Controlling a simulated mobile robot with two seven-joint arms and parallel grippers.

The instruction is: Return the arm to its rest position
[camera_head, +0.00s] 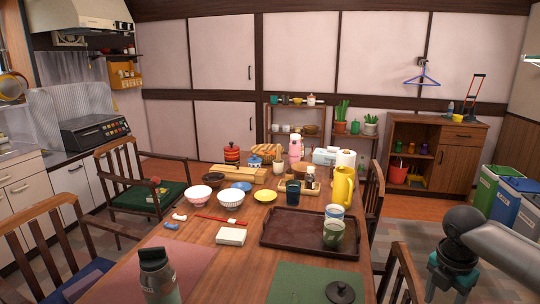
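My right arm (500,247) comes in from the right edge at the lower right. It has a pale grey link, a dark rounded joint and a dark and teal part below that. This lower part runs down to the bottom edge beside the wooden table (200,262), apart from its right side. My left arm and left gripper are not in view.
A chair (402,275) stands between my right arm and the table. Bins (500,185) stand behind the arm at the right.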

